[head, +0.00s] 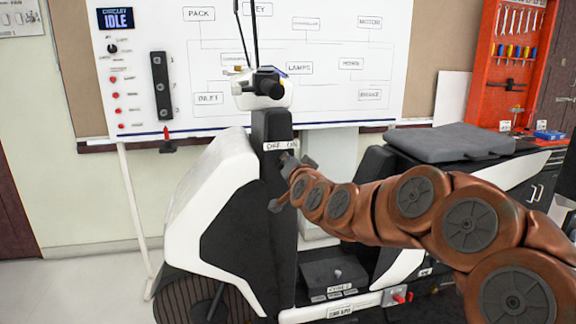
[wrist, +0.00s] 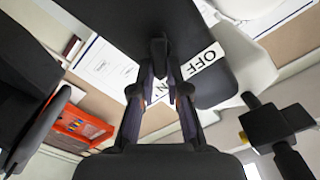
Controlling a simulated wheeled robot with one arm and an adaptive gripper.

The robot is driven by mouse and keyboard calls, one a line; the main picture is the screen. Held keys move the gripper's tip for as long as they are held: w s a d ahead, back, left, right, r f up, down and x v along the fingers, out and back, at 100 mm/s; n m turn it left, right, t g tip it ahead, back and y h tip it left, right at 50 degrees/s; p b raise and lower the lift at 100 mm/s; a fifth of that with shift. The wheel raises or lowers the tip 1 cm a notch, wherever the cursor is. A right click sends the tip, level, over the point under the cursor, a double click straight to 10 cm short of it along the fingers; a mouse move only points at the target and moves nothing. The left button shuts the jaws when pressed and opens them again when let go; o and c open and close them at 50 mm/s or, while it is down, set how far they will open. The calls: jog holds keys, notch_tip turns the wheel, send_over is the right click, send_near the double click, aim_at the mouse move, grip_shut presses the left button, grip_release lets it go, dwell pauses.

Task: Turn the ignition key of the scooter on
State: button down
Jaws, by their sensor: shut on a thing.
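The scooter (head: 215,195), white and black, stands in the middle of the head view. A white label (head: 280,145) on its dark front column reads OFF and, less clearly, ON. The label also shows in the wrist view (wrist: 208,64), turned, with its ON end partly behind a finger. The dark ignition key (wrist: 158,50) stands out from the column beside the label. My gripper (wrist: 160,88) is shut on the key, with one finger on each side. In the head view my gripper (head: 286,180) is at the column just below the label, and the key is hidden there.
A whiteboard (head: 330,95) with labelled boxes stands behind the scooter. The dark seat (head: 450,142) is to the right of my gripper. A red tool board (head: 510,65) is at the far right. The floor at the lower left is clear.

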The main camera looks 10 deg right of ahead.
jog(key=shift+d+f+m+b, duration=0.1)
jog(key=shift+m+b, duration=0.1)
jog(key=shift+m, duration=0.75)
jog(key=shift+d+f+m+b, duration=0.1)
jog(key=shift+m+b, duration=0.05)
jog(key=shift+m, duration=0.8)
jog(key=c, duration=1.2)
grip_release()
jog(key=shift+o, duration=0.2)
jog(key=shift+s, duration=0.1)
jog(key=s, duration=1.2)
jog(key=shift+w, duration=0.1)
jog(key=shift+f, duration=0.1)
